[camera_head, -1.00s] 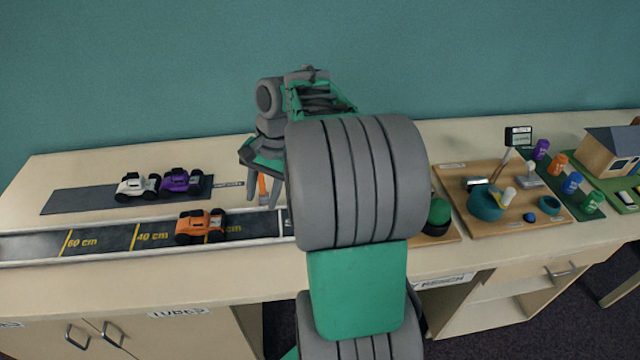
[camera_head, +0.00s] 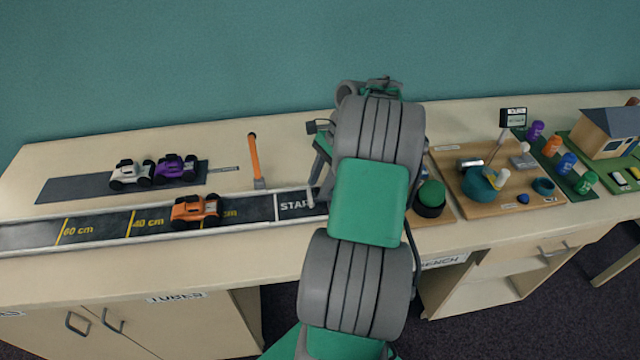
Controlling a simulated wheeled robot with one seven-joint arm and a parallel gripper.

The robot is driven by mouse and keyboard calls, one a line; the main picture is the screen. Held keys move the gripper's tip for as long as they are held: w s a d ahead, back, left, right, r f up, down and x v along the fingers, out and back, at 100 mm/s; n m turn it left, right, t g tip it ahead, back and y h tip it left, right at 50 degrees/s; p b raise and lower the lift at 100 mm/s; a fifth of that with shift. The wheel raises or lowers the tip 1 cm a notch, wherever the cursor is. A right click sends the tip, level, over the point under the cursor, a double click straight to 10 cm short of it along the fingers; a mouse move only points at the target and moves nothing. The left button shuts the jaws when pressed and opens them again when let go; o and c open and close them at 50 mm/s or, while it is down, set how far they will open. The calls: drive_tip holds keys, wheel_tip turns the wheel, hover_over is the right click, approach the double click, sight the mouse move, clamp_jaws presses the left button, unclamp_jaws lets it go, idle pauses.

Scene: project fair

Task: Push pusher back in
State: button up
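No part is clearly recognisable as the pusher; the START end of the track (camera_head: 288,205) runs behind my arm, and what stands there is hidden. My gripper (camera_head: 316,182) is mostly hidden behind my own arm; a grey finger shows low over the START end. Whether its fingers are open or shut is hidden. An orange car (camera_head: 196,211) sits on the track near the 20 cm mark, its label partly covered.
A white car (camera_head: 131,174) and a purple car (camera_head: 176,170) stand on a dark mat (camera_head: 75,189) behind the track. Right of my arm are a green dome in a black cup (camera_head: 431,198) and a wooden board (camera_head: 455,190) with teal dishes. The bench front left is clear.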

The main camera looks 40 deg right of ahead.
clamp_jaws()
idle(0.3)
drive_tip(key=shift+r, duration=0.1)
idle(1.0)
